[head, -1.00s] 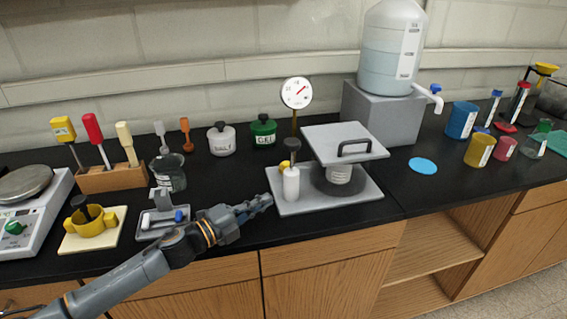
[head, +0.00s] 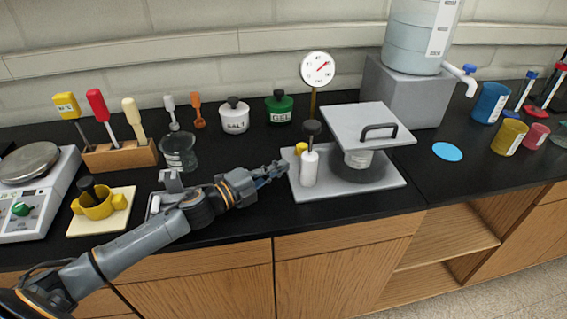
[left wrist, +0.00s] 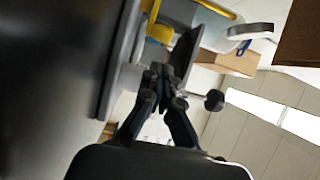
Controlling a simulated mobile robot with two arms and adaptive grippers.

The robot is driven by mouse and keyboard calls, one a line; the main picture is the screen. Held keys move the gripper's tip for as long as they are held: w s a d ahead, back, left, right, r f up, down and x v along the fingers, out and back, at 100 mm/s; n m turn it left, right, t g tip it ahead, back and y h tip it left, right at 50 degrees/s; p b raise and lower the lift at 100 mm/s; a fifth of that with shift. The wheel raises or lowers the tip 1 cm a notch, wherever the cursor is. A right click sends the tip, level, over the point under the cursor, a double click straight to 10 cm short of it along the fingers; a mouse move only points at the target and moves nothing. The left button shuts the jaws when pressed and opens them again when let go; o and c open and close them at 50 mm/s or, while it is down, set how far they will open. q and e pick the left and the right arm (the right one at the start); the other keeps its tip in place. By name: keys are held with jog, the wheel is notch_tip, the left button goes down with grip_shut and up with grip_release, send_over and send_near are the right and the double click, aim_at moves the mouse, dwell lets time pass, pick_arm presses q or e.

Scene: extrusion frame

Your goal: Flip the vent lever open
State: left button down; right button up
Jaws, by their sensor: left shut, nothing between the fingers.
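A grey base plate (head: 345,188) carries a square lid (head: 350,120) with a black handle over a jar. At its left stand a white cylinder (head: 309,168), a black knob (head: 311,128) and a small yellow part (head: 300,148). Which of these is the vent lever I cannot tell for certain. My left gripper (head: 281,169) is shut and empty, just left of the white cylinder, apparently not touching it. In the left wrist view, the closed fingertips (left wrist: 166,82) are near a rod with a black knob (left wrist: 213,99) and a yellow piece (left wrist: 160,33). My right gripper is out of view.
A dial gauge (head: 317,69) stands behind the plate. A glass beaker (head: 179,152), a white jar (head: 235,115) and a green jar (head: 280,106) are left of it. A grey block (head: 400,95) with a water tank is behind right. Bare black counter (head: 245,150) lies left of the plate.

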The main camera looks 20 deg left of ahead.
aim_at(301, 147)
pick_arm(q)
jog(key=p+x, duration=0.1)
jog(key=x, duration=0.6)
jog(key=shift+w+r+p, duration=0.1)
jog(key=shift+r+p, duration=0.05)
jog(key=shift+p, duration=0.25)
jog(key=shift+w+d, duration=0.35)
jog(key=shift+w, duration=0.1)
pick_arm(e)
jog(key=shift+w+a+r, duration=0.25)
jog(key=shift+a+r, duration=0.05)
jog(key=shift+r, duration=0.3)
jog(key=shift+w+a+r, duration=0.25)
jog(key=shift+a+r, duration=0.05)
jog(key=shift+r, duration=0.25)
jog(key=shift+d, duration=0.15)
